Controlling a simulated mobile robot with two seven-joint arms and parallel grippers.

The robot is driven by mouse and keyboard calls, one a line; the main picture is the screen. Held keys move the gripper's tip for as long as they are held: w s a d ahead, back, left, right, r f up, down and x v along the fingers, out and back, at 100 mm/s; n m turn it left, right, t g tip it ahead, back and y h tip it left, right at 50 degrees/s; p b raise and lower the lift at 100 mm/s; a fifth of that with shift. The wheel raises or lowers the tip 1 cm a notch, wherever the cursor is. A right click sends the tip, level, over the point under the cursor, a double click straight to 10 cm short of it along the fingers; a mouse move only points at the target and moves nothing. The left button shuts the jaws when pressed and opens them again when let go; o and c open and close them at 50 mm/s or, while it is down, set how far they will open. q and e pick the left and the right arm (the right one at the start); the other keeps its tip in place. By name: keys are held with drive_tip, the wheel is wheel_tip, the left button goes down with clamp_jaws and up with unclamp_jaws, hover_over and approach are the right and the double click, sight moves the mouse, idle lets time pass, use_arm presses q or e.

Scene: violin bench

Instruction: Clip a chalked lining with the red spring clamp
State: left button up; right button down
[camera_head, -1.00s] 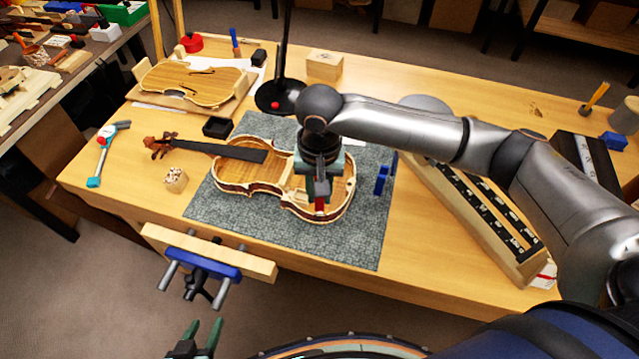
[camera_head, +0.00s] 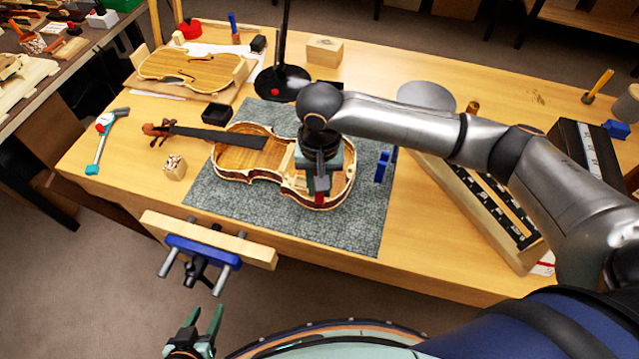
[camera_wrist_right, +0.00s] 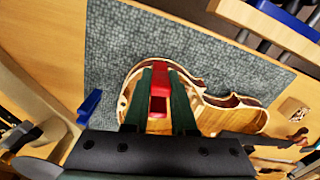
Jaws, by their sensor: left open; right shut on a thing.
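My right gripper (camera_head: 318,196) is above the right end of the open violin body (camera_head: 240,160), close to its near rim. In the right wrist view the gripper (camera_wrist_right: 158,100) is shut on the red spring clamp (camera_wrist_right: 160,88), which sits between its fingers. The clamp (camera_head: 320,198) shows only as a small red piece in the head view. Whether it touches the rim, and any chalk mark on the lining, I cannot tell. The violin body (camera_wrist_right: 215,112) lies on the grey mat (camera_head: 350,238). My left gripper (camera_head: 205,325) is open and empty, in front of the bench.
A blue clamp (camera_head: 382,168) stands at the mat's right side. A vise (camera_head: 205,250) is on the front edge. A slotted wooden rack (camera_head: 480,215) lies at right. A lamp stand (camera_head: 282,80) rises behind the violin. The neck (camera_head: 200,135) lies left.

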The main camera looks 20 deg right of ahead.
sight(319, 194)
drive_tip(key=shift+r, duration=0.1)
drive_tip(key=shift+p, duration=0.6)
drive_tip(key=shift+f, duration=2.1)
idle(0.6)
drive_tip(key=c, duration=0.7)
unclamp_jaws()
drive_tip(key=shift+o, duration=0.2)
wheel_tip(319, 194, up, 12)
drive_tip(key=shift+r, duration=0.25)
